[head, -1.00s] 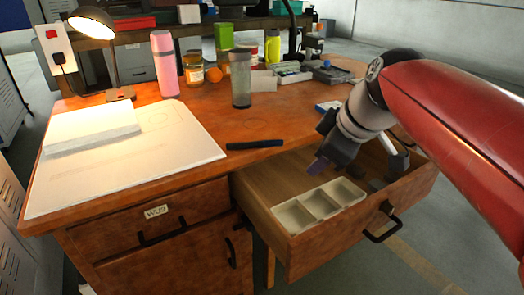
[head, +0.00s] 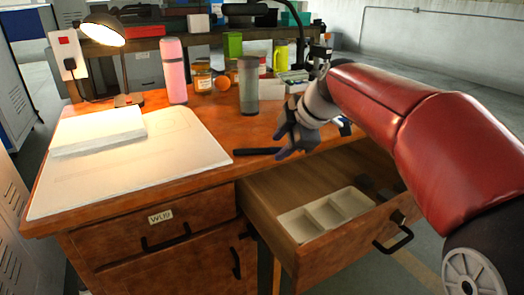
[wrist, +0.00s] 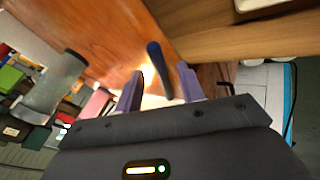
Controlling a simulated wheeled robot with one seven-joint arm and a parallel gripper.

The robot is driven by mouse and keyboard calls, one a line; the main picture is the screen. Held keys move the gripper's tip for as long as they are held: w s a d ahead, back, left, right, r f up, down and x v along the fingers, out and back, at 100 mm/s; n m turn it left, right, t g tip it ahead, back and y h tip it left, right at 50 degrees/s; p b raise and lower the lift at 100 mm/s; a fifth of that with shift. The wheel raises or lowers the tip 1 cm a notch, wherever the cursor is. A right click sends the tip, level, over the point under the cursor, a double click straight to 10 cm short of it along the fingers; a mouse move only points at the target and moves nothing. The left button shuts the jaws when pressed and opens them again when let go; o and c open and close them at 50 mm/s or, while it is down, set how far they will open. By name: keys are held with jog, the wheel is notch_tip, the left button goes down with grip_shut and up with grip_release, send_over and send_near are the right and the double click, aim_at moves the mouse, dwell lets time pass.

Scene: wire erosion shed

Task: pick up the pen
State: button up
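The pen (head: 256,151) is dark and lies flat near the front edge of the wooden desk, just above the open drawer. In the wrist view the dark blue pen (wrist: 158,66) shows in the gap between the fingers, its near end close to the gripper body. My gripper (head: 281,145) is at the pen's right end in the head view and hides a bit of that end. In the wrist view my gripper (wrist: 161,84) is open, with a purple finger on each side of the pen. I cannot tell whether either finger touches it.
The open drawer (head: 330,253) holds a white divided tray (head: 293,226) below my arm. A grey tumbler (head: 248,88) stands behind the pen. Jars and bottles stand at the back.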

jog(key=shift+w+a+f, duration=0.1)
jog(key=shift+a+f, duration=0.05)
jog(key=shift+f, duration=0.1)
grip_shut()
jog(key=shift+r, duration=0.1)
